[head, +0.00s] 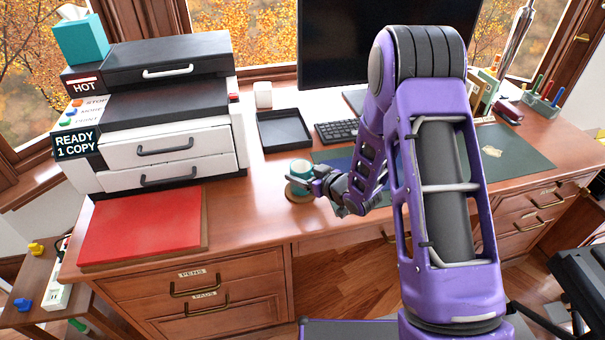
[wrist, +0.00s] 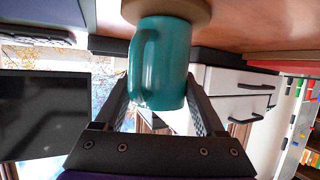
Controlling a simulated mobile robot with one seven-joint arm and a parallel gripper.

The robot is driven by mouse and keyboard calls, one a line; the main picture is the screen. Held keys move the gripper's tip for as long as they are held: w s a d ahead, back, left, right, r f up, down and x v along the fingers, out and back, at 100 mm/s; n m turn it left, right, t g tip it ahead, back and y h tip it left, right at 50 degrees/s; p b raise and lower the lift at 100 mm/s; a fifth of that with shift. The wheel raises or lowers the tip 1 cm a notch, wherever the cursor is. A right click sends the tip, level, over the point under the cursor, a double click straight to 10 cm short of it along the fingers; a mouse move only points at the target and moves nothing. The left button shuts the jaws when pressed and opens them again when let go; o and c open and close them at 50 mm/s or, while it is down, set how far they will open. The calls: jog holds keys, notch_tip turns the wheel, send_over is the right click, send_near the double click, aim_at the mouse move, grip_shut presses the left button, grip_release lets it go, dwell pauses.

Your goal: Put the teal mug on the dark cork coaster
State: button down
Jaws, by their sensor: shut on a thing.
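The teal mug (head: 300,167) stands upright near the middle of the desk's front part, between the red pad and my arm. In the wrist view, which is upside down, the mug (wrist: 163,62) is between the two fingers of my gripper (wrist: 160,95), which is shut on it. The mug's base meets a round brown cork coaster (wrist: 195,8); I cannot tell whether it rests fully or hovers just above. In the head view the coaster (head: 293,195) shows as a brown disc under the mug, partly hidden by my gripper (head: 314,184).
A black tray (head: 284,131) and a keyboard (head: 337,131) lie behind the mug. A red pad (head: 141,228) and a white printer (head: 168,150) are to the left. A green desk mat (head: 510,150) lies to the right, partly behind my arm. The monitor (head: 335,45) stands at the back.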

jog(key=shift+f, duration=0.2)
grip_release()
jog(key=shift+r, duration=0.1)
jog(key=shift+r, duration=0.15)
jog(key=v, duration=1.2)
